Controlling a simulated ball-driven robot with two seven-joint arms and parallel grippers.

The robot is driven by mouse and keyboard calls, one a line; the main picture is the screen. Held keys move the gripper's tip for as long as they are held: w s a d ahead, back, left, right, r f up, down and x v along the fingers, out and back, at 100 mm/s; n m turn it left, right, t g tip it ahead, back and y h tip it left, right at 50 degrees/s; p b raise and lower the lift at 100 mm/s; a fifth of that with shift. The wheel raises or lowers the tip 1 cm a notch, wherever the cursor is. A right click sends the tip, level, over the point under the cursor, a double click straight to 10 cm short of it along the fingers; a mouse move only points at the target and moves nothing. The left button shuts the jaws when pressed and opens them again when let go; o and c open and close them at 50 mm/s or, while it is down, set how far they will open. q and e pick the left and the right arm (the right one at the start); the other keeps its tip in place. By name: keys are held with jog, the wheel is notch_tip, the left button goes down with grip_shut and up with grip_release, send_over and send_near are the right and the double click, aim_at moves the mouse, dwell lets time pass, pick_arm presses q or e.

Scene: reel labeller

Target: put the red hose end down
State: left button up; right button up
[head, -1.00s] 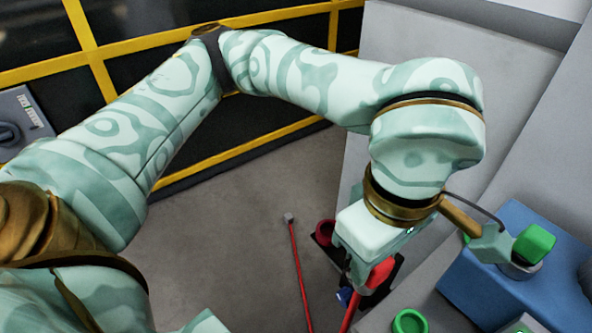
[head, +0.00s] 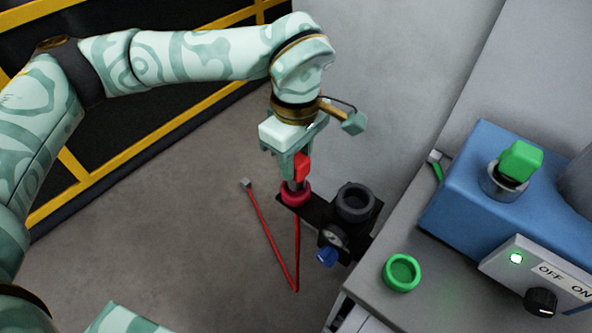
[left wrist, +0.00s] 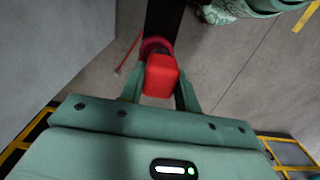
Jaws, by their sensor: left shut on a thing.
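The red hose end (head: 302,167) is a red block with a dark lower part, held upright. My left gripper (head: 299,168) is shut on it. The dark lower part meets the red ring (head: 295,193) on the black bracket (head: 316,211); I cannot tell how deep it sits. A thin red hose (head: 272,247) shows below the ring, bends low down and rises to a small grey end at the left. In the left wrist view the red block (left wrist: 161,76) is between the fingers, with the red ring (left wrist: 156,45) just beyond. My right gripper is not in view.
A dark grey ring (head: 355,202), a gauge (head: 335,237) and a blue knob (head: 327,257) are beside the red ring. A green ring (head: 402,273) lies on the grey bench. A blue machine (head: 460,205) carries a green-topped part (head: 520,160). Open floor lies left.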

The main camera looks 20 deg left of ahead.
pick_arm(q)
jog(key=shift+w+a+f, duration=0.15)
jog(key=shift+w+f, duration=0.1)
jog(key=shift+f, duration=0.1)
notch_tip(320, 180, down, 4)
jog(key=shift+w+a+r+b, duration=0.1)
jog(key=shift+w+r+b, duration=0.1)
jog(key=shift+b, duration=0.65)
jog(key=shift+r, duration=0.15)
jog(key=shift+s, duration=0.1)
jog(key=o, duration=1.1)
jog(key=shift+c, duration=0.2)
notch_tip(320, 180, up, 12)
jog(key=p, duration=0.3)
jog(key=shift+p, duration=0.4)
